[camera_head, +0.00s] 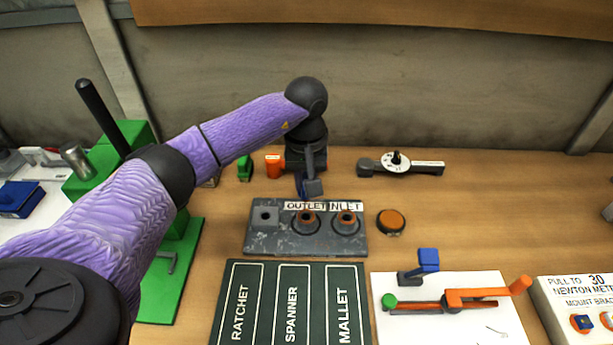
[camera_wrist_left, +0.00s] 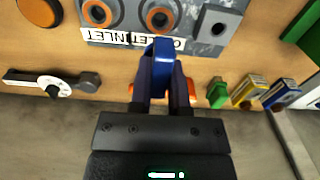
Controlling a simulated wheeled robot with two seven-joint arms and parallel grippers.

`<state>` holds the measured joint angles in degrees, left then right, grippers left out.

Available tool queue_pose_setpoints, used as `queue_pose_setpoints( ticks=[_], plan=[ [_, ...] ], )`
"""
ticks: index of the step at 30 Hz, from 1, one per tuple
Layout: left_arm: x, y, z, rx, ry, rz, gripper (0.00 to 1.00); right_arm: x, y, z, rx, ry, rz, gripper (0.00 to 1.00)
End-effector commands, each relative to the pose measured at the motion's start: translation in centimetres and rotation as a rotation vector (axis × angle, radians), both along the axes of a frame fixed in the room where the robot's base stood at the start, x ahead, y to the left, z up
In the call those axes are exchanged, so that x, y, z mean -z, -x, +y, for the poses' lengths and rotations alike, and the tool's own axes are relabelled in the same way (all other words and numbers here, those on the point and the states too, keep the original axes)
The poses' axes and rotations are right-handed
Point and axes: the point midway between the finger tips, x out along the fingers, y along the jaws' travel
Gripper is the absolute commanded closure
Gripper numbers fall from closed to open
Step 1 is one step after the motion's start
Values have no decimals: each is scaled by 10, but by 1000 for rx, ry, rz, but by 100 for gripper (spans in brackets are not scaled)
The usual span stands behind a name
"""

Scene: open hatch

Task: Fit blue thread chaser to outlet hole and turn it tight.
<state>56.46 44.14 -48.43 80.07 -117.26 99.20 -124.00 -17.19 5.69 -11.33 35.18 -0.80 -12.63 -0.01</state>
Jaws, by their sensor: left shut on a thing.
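The grey fitting block (camera_head: 258,243) lies on the bench with OUTLET and INLET labels along its far edge. The outlet hole (camera_head: 306,220) has an orange-brown ring, and the inlet hole (camera_head: 346,219) is to its right. My left gripper (camera_head: 308,186) is shut on the blue thread chaser (camera_wrist_left: 162,55), just behind the labels. In the left wrist view the chaser's blue end points toward the outlet hole (camera_wrist_left: 158,17) and is apart from it in the picture. The height of the chaser above the bench is hard to tell. My right gripper is not in view.
An orange-brown disc (camera_head: 391,222) lies right of the block, and a torque wrench (camera_head: 400,165) lies behind it. A dark tool mat (camera_head: 262,300) and a white board (camera_head: 470,330) are in front. Small green (camera_head: 245,168) and orange (camera_head: 272,166) pieces stand behind the block.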

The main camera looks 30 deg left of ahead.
Motion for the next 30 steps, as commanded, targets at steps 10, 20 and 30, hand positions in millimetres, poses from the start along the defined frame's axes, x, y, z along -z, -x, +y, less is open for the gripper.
queue_pose_setpoints(
  ticks=[10,20,30],
  plan=[
    [41,0,0,0,0,0,100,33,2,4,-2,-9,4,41],
    [40,0,0,0,-1,-1,100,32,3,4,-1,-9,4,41],
    [40,0,0,1,0,0,100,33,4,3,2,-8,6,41]
  ],
)
